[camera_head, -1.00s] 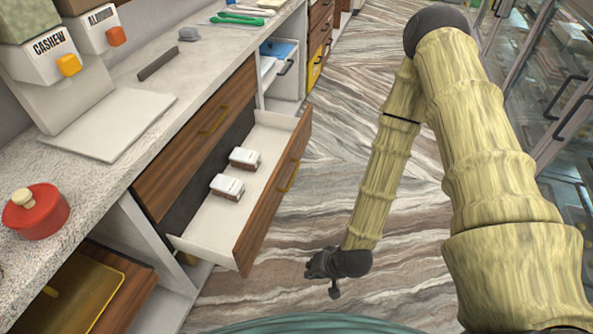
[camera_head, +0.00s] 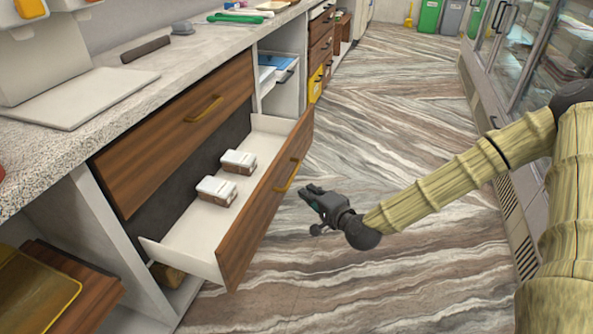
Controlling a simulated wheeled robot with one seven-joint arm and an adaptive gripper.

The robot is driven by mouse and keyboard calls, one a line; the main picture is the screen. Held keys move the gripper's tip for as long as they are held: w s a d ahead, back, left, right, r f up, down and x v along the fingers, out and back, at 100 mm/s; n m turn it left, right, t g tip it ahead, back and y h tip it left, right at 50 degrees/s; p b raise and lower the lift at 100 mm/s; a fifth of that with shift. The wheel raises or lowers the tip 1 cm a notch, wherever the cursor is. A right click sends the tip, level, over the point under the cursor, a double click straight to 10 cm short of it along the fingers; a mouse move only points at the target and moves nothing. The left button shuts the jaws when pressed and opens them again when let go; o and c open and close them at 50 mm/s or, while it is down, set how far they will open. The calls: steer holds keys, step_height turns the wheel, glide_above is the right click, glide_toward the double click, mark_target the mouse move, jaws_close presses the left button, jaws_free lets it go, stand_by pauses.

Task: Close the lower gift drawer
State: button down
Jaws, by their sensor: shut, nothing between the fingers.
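The lower gift drawer (camera_head: 262,225) is pulled out of the counter. It has a wooden front, a brass handle (camera_head: 287,175) and a white inside. Two small white-and-brown boxes lie in it, one nearer (camera_head: 217,190) and one farther (camera_head: 238,161). My gripper (camera_head: 306,193) is shut and empty. In the picture it is just right of the drawer front, beside the handle, with its fingertips pointing left toward it. A narrow strip of floor shows between them, and I cannot tell the exact gap.
A closed upper drawer (camera_head: 180,140) with a brass handle sits above the open one. Another wooden drawer or tray (camera_head: 75,290) sticks out at the lower left. The striped floor (camera_head: 390,120) is clear up to the glass-fronted cabinets (camera_head: 515,60) on the right.

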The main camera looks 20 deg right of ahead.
steer(key=w+d+r+m+t+h+b, duration=0.1)
steer(key=w+d+r+m+t+b, duration=0.15)
steer(key=d+b, duration=0.2)
steer(key=b, duration=0.2)
glide_toward(289, 146)
steer(key=w+d, duration=0.2)
steer(key=w, duration=0.1)
steer(key=shift+w+a+f+t+b, duration=0.15)
steer(key=shift+w+a+b, duration=0.2)
steer(key=shift+a, duration=0.35)
steer(key=shift+w+a+f+t+b, duration=0.1)
steer(key=shift+w+a+b, duration=0.15)
steer(key=shift+w+a, duration=0.4)
steer(key=shift+s+a, duration=0.1)
